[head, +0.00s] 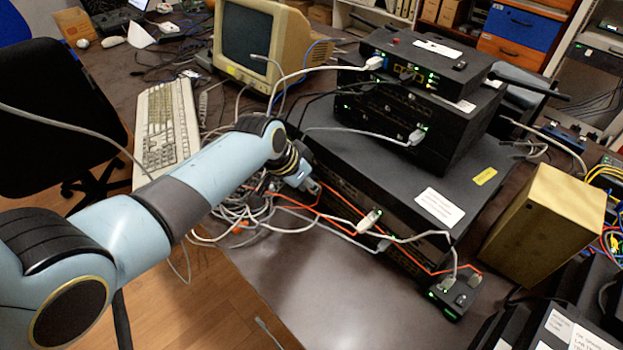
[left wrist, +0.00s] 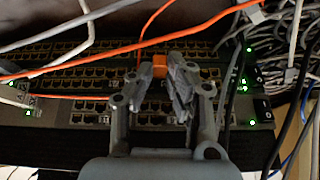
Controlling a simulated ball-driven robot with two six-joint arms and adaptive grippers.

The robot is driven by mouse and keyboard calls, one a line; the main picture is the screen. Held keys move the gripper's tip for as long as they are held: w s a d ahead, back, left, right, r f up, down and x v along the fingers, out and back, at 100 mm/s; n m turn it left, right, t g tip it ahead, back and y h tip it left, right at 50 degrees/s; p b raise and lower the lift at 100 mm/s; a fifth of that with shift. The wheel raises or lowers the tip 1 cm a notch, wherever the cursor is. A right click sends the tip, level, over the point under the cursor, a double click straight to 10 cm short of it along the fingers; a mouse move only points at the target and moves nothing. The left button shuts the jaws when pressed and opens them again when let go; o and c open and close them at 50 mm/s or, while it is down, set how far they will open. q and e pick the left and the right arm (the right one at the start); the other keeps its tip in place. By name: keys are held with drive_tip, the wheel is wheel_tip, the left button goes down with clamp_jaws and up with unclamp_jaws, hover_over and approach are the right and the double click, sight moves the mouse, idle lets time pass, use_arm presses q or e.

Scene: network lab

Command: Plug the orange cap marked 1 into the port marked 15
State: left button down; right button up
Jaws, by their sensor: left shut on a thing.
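My left gripper (left wrist: 160,75) is shut on the orange cap (left wrist: 160,65), which shows between its fingertips in the left wrist view. The fingertips are in front of a black network switch (left wrist: 88,110) with rows of ports. I cannot read the mark on the cap or the port numbers, and the fingers cover part of the rows. I cannot tell whether the cap touches a port. In the head view my left gripper (head: 310,186) is at the front left of the black equipment stack (head: 395,165); the cap cannot be made out there. My right gripper is not in view.
Orange cables (left wrist: 62,68) and grey cables cross the switch front. A cable tangle (head: 235,212) lies on the table beside the gripper. A white plug (head: 368,221) sticks out of the stack front. The table front (head: 300,270) is largely clear.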

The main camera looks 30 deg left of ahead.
use_arm(q)
drive_tip(key=shift+s+a+r, duration=0.1)
drive_tip(key=shift+s+a, duration=0.15)
drive_tip(key=shift+s, duration=0.3)
drive_tip(key=shift+f, duration=0.2)
drive_tip(key=shift+r+p, duration=0.1)
drive_tip(key=shift+p, duration=0.3)
idle(0.7)
drive_tip(key=shift+w+d, duration=0.25)
drive_tip(key=shift+w, duration=0.4)
idle(1.3)
drive_tip(key=shift+w+d+b, duration=0.1)
drive_tip(key=shift+w+b, duration=0.15)
drive_tip(key=shift+b, duration=0.1)
